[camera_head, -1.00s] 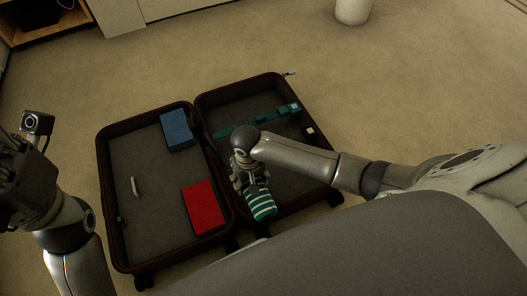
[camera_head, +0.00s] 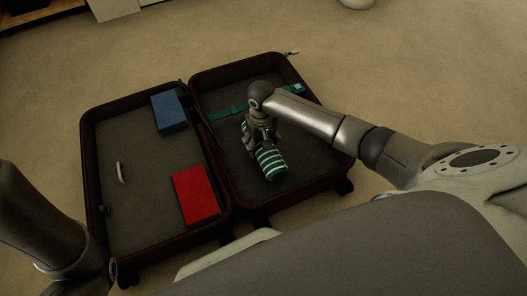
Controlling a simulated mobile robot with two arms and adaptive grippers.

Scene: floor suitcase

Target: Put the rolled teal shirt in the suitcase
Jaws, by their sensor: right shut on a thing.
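The rolled teal shirt (camera_head: 271,164), teal with white stripes, is at the fingers of my right gripper (camera_head: 263,142). The gripper points down and is shut on the shirt's far part, which its fingers partly hide. The shirt is over the right half of the open suitcase (camera_head: 336,176); I cannot tell whether it touches the suitcase floor. My left arm shows at the lower left, with its gripper out of view or too cut off to make out.
The suitcase's left half holds a blue box (camera_head: 170,112), a red box (camera_head: 195,194) and a small pale handle-like piece (camera_head: 121,173). A teal strap (camera_head: 228,111) crosses the right half. Carpet around the suitcase is clear; a white round object (camera_head: 356,3) stands far back.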

